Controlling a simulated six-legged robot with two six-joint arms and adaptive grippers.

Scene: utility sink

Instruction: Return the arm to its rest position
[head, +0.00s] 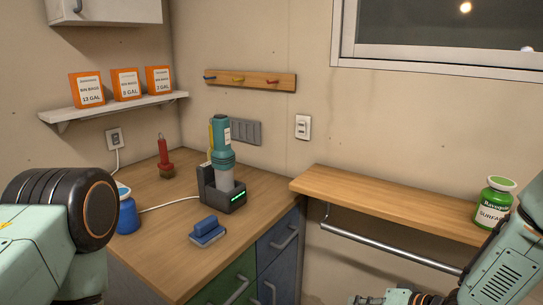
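My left arm (45,235) shows at the left edge as a pale green link and a large dark round joint. Its gripper is out of the frame. My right arm (510,262) comes in at the lower right. A small part of my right gripper (385,298) shows at the bottom edge, below the wooden shelf. Its fingers are mostly cut off, so I cannot tell whether it is open or holds anything.
A teal device (222,150) stands in a dark charging dock (222,197) on the wooden counter (165,237). A blue brush-like block (207,230), a blue bottle (127,212) and a red tool (164,160) are nearby. A green jar (493,205) stands on the right shelf (390,205), above a metal rail (390,249).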

